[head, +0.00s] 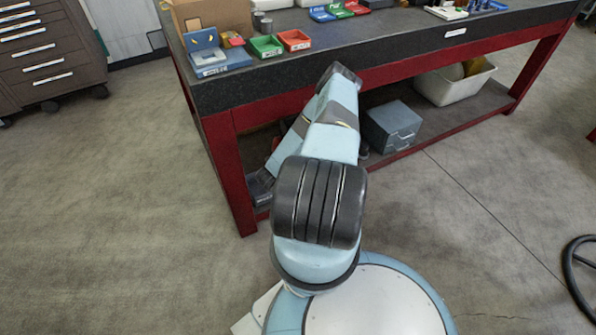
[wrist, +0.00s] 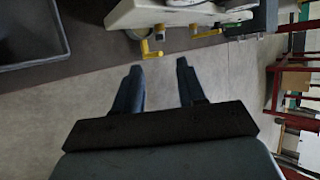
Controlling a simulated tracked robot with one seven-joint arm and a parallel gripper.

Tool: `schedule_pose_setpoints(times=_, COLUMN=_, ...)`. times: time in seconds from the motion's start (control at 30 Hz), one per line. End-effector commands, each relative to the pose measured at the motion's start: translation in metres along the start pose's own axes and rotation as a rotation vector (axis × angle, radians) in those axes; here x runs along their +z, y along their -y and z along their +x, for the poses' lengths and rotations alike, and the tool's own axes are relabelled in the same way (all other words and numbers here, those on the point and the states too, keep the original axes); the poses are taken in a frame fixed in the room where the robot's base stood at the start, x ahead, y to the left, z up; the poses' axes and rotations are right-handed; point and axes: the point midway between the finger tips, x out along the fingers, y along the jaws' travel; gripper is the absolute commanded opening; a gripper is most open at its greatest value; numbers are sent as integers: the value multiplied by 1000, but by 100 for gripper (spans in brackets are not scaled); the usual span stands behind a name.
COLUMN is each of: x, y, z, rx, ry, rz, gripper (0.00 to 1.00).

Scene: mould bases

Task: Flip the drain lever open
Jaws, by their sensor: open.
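In the wrist view, two yellow handles hang from the lower edge of a pale machine body (wrist: 150,14). The left yellow handle (wrist: 148,51) is bent and ends just beyond my left fingertip. The right yellow handle (wrist: 206,33) sits farther right and higher in the picture. I cannot tell which of them is the drain lever. My gripper (wrist: 160,68) is open, with nothing visible between its two dark fingers. It is apart from both handles in the picture. The head view shows my arm reaching toward the bench, with no lever visible there.
A dark grey tray (wrist: 62,42) fills the wrist view's upper left. In the head view, a red-framed workbench (head: 222,165) carries small bins; a grey box (head: 392,127) and white tub (head: 440,90) sit on its lower shelf. Floor at left is clear.

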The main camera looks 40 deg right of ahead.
Motion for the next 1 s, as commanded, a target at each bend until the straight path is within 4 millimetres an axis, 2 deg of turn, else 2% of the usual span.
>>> schedule_pose_setpoints(times=0.17, x=0, y=0, z=22, rx=-1, ry=0, rz=1, gripper=40)
schedule_pose_setpoints(times=0.7, x=-2, y=2, z=114, rx=-2, ry=-3, rz=4, gripper=40)
schedule_pose_setpoints(times=1.0, x=-2, y=3, z=134, rx=-2, ry=-3, rz=3, gripper=40)
